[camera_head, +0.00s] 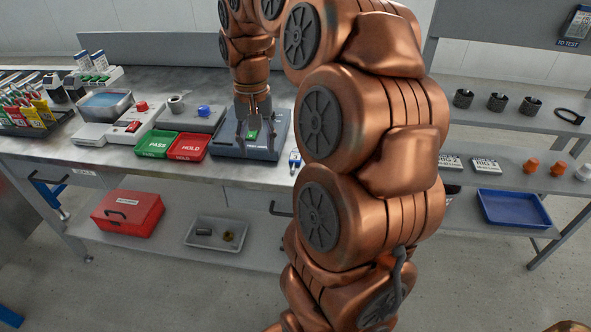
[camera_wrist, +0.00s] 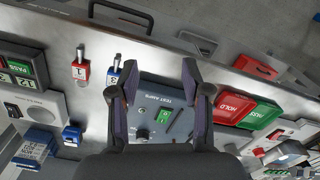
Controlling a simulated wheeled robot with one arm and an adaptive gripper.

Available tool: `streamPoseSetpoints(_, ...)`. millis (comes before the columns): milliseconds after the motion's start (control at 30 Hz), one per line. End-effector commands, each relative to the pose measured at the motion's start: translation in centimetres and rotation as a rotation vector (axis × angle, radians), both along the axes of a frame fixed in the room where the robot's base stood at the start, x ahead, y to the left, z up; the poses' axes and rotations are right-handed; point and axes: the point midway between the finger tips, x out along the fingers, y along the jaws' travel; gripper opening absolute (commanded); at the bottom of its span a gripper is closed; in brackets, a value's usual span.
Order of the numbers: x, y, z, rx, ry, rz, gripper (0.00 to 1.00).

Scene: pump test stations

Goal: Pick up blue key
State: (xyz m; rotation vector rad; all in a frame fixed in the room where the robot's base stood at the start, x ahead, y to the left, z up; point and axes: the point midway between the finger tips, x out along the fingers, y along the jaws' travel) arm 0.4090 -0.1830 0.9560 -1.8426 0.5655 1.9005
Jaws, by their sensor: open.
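The blue key (camera_wrist: 114,77) has a blue tag with a white label and a metal shaft pointing to the bench's front edge. It lies on the metal bench, just outside the left finger in the wrist view. In the head view the blue key (camera_head: 295,158) lies right of the grey test box (camera_head: 225,149), close to my arm. My gripper (camera_head: 254,136) is open and empty above the test box, left of the key. In the wrist view my gripper (camera_wrist: 158,68) has its fingers spread over the test box. Contact between finger and key cannot be told.
A similar red key (camera_wrist: 82,70) lies beside the blue one. Red HOLD and green PASS trays (camera_head: 170,145) stand on the other side of the test box. A blue-topped device (camera_wrist: 73,135) stands behind the keys. My arm hides part of the bench in the head view.

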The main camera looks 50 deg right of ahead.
Motion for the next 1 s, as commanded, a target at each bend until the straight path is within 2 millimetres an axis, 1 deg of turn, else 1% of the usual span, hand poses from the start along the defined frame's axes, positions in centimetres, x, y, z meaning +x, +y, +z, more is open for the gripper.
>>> streamPoseSetpoints(33,0.7,-2.3,-1.5,-0.003,-0.005,-0.058,0.48)
streamPoseSetpoints(100,1.4,-5.2,-2.5,-0.008,-0.011,-0.131,0.48)
streamPoseSetpoints(200,1.8,-8.8,-3.5,-0.016,-0.017,-0.224,0.48)
streamPoseSetpoints(300,1.8,-11.5,-4.3,-0.022,-0.017,-0.295,0.48)
streamPoseSetpoints(400,1.7,-13.2,-4.7,-0.027,-0.019,-0.34,0.48)
streamPoseSetpoints(533,1.6,-14.1,-5.2,-0.028,-0.019,-0.363,0.48)
streamPoseSetpoints(733,1.5,-14.1,-6.9,-0.027,-0.014,-0.363,0.48)
streamPoseSetpoints(933,1.7,-14.2,-8.0,-0.029,-0.019,-0.363,0.48)
streamPoseSetpoints(1000,1.8,-14.3,-8.6,-0.029,-0.019,-0.362,0.48)
